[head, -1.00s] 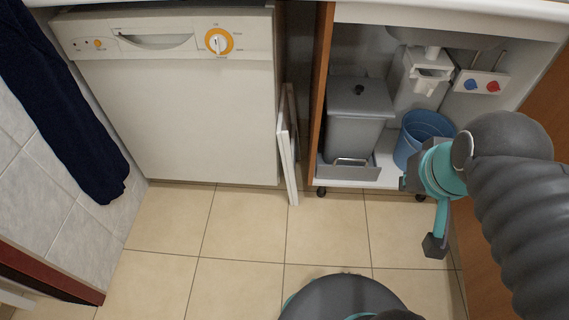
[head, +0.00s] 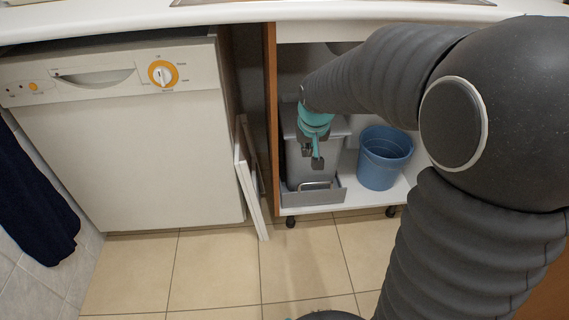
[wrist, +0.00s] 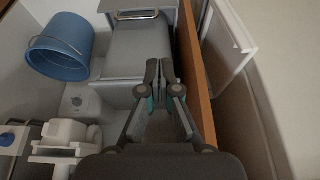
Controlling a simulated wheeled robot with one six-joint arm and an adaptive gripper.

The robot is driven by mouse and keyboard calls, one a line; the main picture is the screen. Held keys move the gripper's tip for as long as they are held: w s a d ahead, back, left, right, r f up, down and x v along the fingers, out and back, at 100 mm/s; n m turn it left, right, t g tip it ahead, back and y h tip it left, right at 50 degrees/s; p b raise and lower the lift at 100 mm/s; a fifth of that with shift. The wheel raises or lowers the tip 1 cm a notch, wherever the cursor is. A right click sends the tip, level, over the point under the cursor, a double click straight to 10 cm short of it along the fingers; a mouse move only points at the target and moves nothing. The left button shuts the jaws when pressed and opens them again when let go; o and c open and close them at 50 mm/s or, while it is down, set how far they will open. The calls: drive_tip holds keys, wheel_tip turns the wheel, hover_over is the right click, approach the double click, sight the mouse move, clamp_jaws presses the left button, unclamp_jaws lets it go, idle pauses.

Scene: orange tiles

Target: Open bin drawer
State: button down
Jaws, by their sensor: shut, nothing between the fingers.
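The bin drawer (head: 325,196) is a low grey tray front with a metal handle (head: 316,185), low in the open cabinet. It looks pushed in. A grey lidded bin (head: 332,158) stands behind that front, partly hidden by my gripper. My gripper (head: 317,166) hangs in front of the bin, above the handle, and appears apart from it. In the wrist view the fingers (wrist: 159,66) are together with nothing between them. They show over the bin (wrist: 138,45), with the handle (wrist: 137,15) beyond their tips at the top.
A blue bucket (head: 384,158) stands beside the bin. The brown cabinet side (head: 271,120) is close to my gripper. The tiled floor (head: 300,265) in front is clear.

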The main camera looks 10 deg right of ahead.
drive_tip(key=shift+g, duration=0.3)
drive_tip(key=w+b+x, duration=0.1)
drive_tip(key=x, duration=1)
drive_tip(key=w+a+r+b+x, duration=0.1)
drive_tip(key=x, duration=1)
drive_tip(key=w+a+b+x, duration=0.1)
drive_tip(key=x, duration=1)
drive_tip(key=shift+w+a+f+b, duration=0.1)
drive_tip(key=shift+w+b, duration=0.25)
drive_tip(key=shift+w, duration=0.15)
drive_tip(key=shift+s, duration=0.1)
